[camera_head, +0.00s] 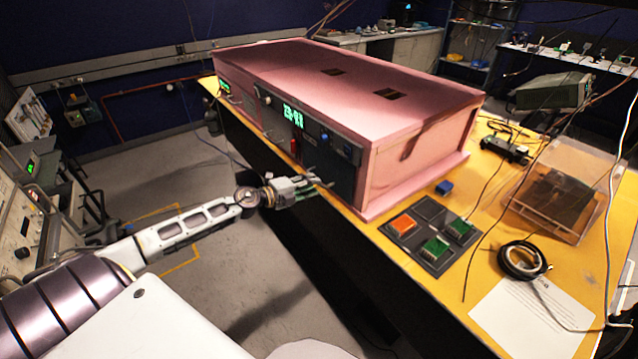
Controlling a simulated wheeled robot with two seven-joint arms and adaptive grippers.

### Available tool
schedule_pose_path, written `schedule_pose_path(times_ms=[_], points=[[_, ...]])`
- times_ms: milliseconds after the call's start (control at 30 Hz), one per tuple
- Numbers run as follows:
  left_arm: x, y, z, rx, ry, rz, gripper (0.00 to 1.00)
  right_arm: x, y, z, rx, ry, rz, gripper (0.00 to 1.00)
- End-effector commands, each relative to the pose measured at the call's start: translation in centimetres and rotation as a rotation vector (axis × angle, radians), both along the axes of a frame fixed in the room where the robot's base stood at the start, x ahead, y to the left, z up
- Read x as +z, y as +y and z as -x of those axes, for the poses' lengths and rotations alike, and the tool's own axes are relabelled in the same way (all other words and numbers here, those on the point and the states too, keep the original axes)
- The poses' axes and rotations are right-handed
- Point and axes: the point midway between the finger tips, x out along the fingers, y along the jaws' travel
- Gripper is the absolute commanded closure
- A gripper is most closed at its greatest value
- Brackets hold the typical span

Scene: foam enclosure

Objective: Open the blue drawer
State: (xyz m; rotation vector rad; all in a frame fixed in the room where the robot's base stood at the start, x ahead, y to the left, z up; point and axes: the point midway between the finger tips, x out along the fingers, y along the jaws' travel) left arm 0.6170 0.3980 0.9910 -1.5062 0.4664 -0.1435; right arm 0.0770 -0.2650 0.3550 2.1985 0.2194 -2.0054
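A long pink enclosure (400,105) stands on the yellow table. Its front has dark panels, a green lit display (293,116) and small handles. The dark bluish front panel (338,155) at its near right end looks like the blue drawer; it appears flush with the front. My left gripper (317,184) is at the lower part of this panel, close to a small handle there. Its fingers are small and overlap the dark front, so I cannot tell whether they are open or touch the handle. My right gripper is not in view.
A dark tray (427,212) with orange and green blocks lies right of the enclosure, near a small blue block (444,187). A clear box (557,190), a black cable coil (523,260) and a white sheet (530,318) occupy the table's right. Floor before the table is clear.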

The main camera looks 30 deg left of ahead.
Motion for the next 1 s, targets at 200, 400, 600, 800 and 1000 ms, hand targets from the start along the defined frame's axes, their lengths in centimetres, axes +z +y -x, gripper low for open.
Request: schedule_pose_path(times_ms=[200, 400, 600, 800, 1000], points=[[-0.1, -0.4, -1.0, -0.001, -0.002, -0.002, 0.68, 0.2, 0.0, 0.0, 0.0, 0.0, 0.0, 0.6], [-0.3, -0.7, -1.8, 0.001, -0.001, 0.0, 0.68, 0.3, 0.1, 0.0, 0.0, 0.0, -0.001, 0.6], [-0.5, -1.1, -2.7, 0.001, -0.001, 0.0, 0.68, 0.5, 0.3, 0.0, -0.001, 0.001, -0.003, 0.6], [-0.7, -1.4, -3.3, 0.0, -0.002, -0.001, 0.68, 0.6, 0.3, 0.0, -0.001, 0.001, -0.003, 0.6], [-0.8, -1.5, -3.5, 0.0, -0.001, -0.002, 0.68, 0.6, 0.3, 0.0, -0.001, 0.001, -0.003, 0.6]])
